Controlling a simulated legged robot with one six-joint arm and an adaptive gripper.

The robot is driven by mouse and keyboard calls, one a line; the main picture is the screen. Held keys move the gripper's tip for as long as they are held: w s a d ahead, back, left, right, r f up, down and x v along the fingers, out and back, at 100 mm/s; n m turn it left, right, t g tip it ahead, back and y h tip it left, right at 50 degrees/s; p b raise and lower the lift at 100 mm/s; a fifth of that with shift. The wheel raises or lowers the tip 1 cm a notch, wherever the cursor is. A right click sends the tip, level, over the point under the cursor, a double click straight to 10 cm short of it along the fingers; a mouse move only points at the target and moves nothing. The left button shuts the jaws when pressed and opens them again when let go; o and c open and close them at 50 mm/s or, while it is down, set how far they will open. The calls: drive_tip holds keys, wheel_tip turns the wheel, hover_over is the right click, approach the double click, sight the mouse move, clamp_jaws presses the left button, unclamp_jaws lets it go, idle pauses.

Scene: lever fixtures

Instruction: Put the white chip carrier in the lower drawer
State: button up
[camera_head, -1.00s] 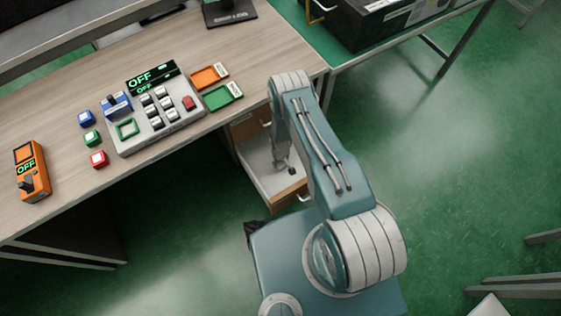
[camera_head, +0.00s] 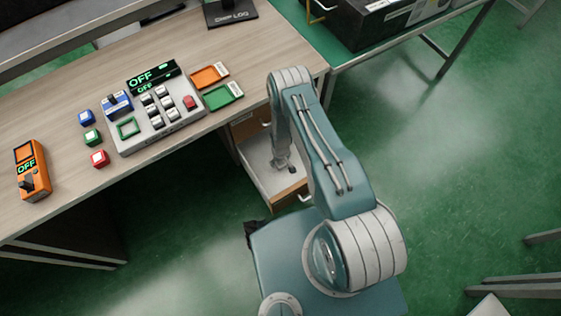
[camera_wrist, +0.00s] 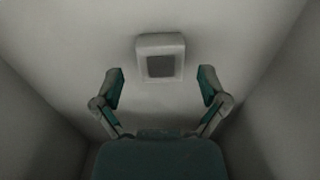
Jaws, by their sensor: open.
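The lower drawer (camera_head: 260,168) stands open under the desk, with a pale inside and a wooden front. My gripper (camera_head: 284,166) reaches down into it in the head view. In the wrist view my gripper (camera_wrist: 160,88) is open, its two fingers spread apart with nothing between them. The white chip carrier (camera_wrist: 160,59), a small white square block with a grey centre, lies on the drawer floor (camera_wrist: 75,60). It is just beyond the fingertips, about centred between them, and appears apart from both. The carrier cannot be made out in the head view.
Pale drawer walls rise close on both sides of my gripper. An upper drawer front (camera_head: 250,127) is above. The desk (camera_head: 60,125) holds a control panel (camera_head: 157,118), coloured blocks, an orange switch box (camera_head: 32,172), and orange and green trays (camera_head: 222,97). Open floor is at right.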

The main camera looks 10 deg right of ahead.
sight(281, 163)
wheel_tip(281, 163, up, 11)
idle(0.4)
drive_tip(key=shift+s+f, duration=0.1)
idle(0.4)
